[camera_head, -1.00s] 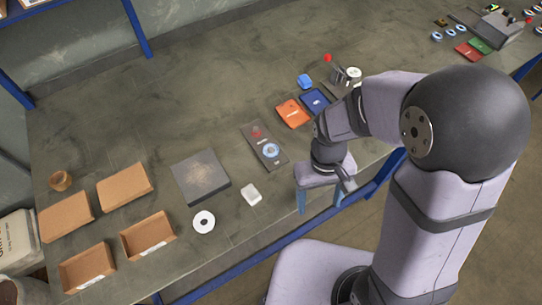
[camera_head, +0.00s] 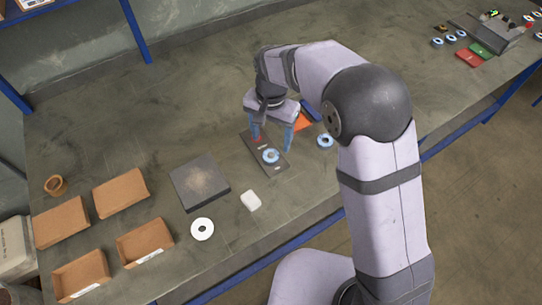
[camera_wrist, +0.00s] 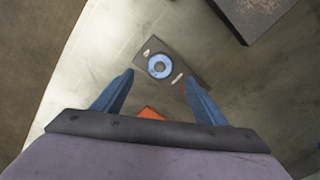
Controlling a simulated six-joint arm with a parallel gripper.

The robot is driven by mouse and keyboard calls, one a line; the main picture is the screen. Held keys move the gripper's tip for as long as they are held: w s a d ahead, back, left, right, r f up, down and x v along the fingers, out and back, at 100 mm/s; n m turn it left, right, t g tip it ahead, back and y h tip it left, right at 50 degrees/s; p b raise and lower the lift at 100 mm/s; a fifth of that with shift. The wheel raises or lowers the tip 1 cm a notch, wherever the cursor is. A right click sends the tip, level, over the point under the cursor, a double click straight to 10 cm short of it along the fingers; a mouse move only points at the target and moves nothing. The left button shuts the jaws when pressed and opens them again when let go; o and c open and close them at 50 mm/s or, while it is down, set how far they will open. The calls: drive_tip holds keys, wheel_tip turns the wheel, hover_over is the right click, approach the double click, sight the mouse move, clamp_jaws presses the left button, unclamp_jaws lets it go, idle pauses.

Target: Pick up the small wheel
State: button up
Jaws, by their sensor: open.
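A small wheel, a blue disc with a pale ring and a centre hole (camera_head: 271,156), lies flat on a dark rectangular plate (camera_head: 281,169). In the wrist view the wheel (camera_wrist: 152,72) shows beyond and between my fingertips. My gripper (camera_head: 272,142) is open and empty, with its blue fingers pointing down over the plate. It also shows in the wrist view (camera_wrist: 160,76). A similar blue disc (camera_head: 319,142) lies on the table to the right. A larger white disc with a dark centre hole (camera_head: 195,232) lies at the front left. I cannot tell exactly how high the fingertips are.
A dark grey block (camera_head: 200,181) and a small white block (camera_head: 251,200) stand left of the plate. Several cardboard trays (camera_head: 120,193) are at the far left. An orange pad (camera_head: 303,122) is partly hidden behind my gripper.

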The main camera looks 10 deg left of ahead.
sight(271, 154)
drive_tip(key=shift+s+f+p, duration=0.1)
drive_tip(key=shift+f+p, duration=1.8)
drive_tip(key=shift+f, duration=1.8)
drive_tip(key=c, duration=1.3)
drive_tip(key=shift+o, duration=0.2)
drive_tip(key=shift+r, duration=0.1)
